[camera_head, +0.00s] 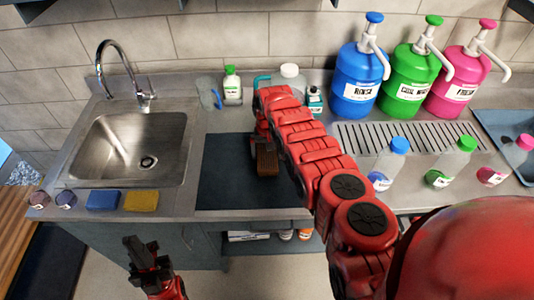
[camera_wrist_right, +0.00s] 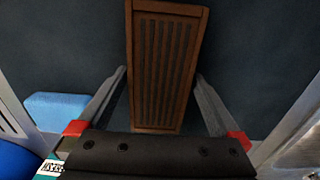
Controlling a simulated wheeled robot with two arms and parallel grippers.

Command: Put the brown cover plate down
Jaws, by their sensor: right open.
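The brown cover plate (camera_head: 267,158) is a ribbed rectangle over the dark mat (camera_head: 225,175) on the counter, and appears to lie on it. In the right wrist view the plate (camera_wrist_right: 165,65) runs lengthwise between the fingers of my right gripper (camera_wrist_right: 160,78). These fingers are spread, with a gap on each side of the plate. In the head view my right arm hides part of the mat and most of its gripper. My left gripper (camera_head: 146,256) is low in front of the counter, away from the plate; its finger gap is unclear.
A sink (camera_head: 130,150) is left of the mat, with a blue sponge (camera_head: 103,200) and a yellow sponge (camera_head: 141,200) in front. Blue, green and pink pump jugs (camera_head: 357,85) stand at the back right. Small bottles (camera_head: 232,85) stand behind the mat. The mat's left part is clear.

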